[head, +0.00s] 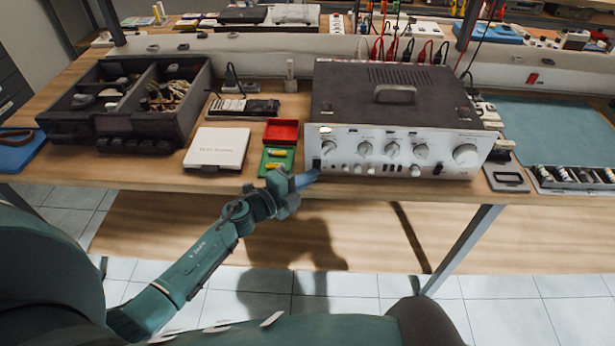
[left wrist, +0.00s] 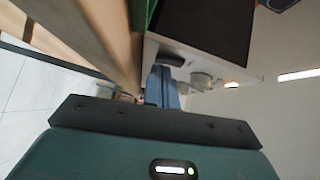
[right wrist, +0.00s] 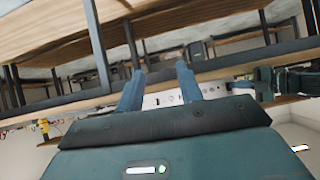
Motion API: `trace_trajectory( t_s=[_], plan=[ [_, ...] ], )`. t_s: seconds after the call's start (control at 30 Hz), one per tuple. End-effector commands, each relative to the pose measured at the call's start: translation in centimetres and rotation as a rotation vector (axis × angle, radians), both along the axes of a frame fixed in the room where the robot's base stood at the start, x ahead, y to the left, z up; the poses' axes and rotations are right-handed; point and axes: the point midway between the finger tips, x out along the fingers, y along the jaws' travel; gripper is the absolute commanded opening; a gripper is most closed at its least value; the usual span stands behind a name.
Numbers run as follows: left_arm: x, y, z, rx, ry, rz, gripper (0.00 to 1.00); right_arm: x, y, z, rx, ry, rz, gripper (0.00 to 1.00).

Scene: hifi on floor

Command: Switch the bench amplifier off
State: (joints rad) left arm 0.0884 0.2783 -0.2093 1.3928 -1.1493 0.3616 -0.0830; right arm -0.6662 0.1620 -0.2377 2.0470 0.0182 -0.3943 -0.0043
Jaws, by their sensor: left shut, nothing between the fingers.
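The bench amplifier (head: 400,115) stands near the bench's front edge, with a dark top and a silver front with several knobs. A black switch (head: 316,164) is at its front's lower left. My left gripper (head: 310,178) is shut and empty, its tips right by that corner; I cannot tell whether they touch.
Left of the amplifier are a red and green box (head: 280,132), a white case (head: 217,148) and a dark divided tray (head: 150,128). A small meter (head: 507,178) and a blue mat (head: 555,125) lie to the right. Cables with clips (head: 400,52) hang behind.

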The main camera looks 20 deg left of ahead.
Motion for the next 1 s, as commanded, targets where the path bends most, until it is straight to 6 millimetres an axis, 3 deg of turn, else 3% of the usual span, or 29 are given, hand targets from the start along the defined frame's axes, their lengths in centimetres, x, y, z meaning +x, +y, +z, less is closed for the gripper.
trace_trajectory(
  t_s=[0.33, 0.53, 0.7, 1.0],
  plan=[
    [0.2, 0.1, 0.0, 0.000, -0.001, 0.000, 0.00, 0.2, 0.1, 0.5, 0.004, -0.010, 0.000, 0.36],
    [0.6, 0.2, -0.8, 0.011, -0.042, 0.000, 0.00, 0.4, 0.4, -1.2, 0.011, -0.023, 0.006, 0.36],
    [0.6, 0.2, -0.1, 0.013, -0.043, 0.002, 0.00, 0.5, 0.8, 0.3, 0.020, -0.038, 0.014, 0.36],
    [0.6, 0.4, -0.3, 0.013, -0.043, 0.001, 0.00, 0.6, 0.8, 0.3, 0.019, -0.043, 0.017, 0.36]
  ],
)
